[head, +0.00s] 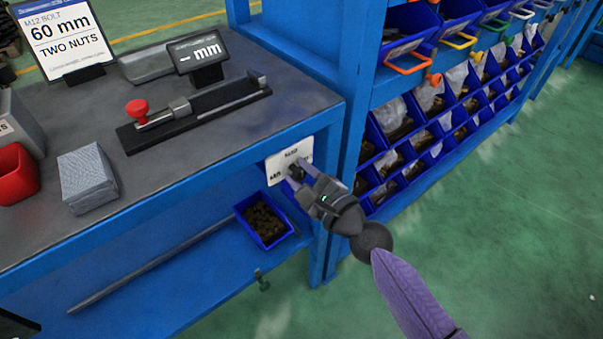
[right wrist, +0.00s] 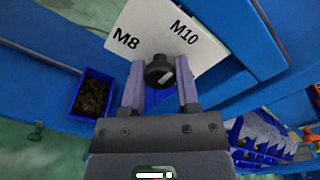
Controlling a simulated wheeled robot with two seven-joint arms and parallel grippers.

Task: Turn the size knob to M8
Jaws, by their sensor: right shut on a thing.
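The size knob (right wrist: 159,73) is a small black round knob on a white plate (right wrist: 143,25) with M8 at left and M10 at right in the right wrist view. A pale mark shows on the knob's lower right; I cannot tell which label it points to. In the head view the plate (head: 303,149) is on the blue bench's front right corner. My right gripper (head: 300,171) is at the plate and covers most of the knob there. In the right wrist view its two fingers (right wrist: 160,88) stand either side of the knob, shut on it. My left gripper is not in view.
A blue bin of dark parts (head: 263,222) is on the lower shelf, left of my right gripper. A blue rack with bins (head: 408,130) stands close at right. On the bench are a red-knobbed gauge (head: 190,108), a grey block (head: 87,177) and a sign (head: 66,38).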

